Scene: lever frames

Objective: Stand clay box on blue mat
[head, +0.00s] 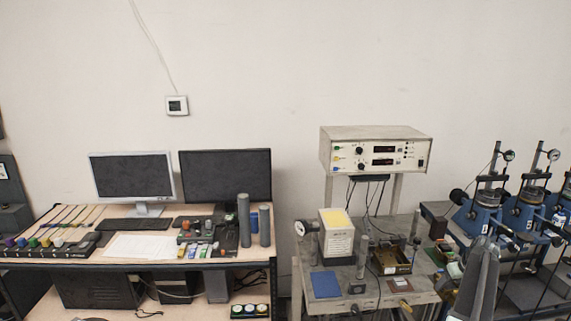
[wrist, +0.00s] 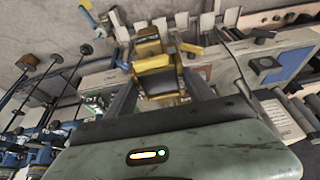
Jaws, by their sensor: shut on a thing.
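The blue mat (head: 325,284) lies flat on the grey bench, at its front left, and its top is bare. In the wrist view my gripper (wrist: 160,92) has its two dark fingers closed around an ochre-yellow box with a dark face (wrist: 158,76), which looks like the clay box. Its lower part is hidden behind my gripper body. In the head view my grey arm rises at the lower right, well to the right of the mat. The held box cannot be made out there.
A cream instrument with a yellow top (head: 336,235) stands right behind the mat. A grey post (head: 361,262) stands beside it on the right. Blue test machines (head: 480,218) crowd the right side.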

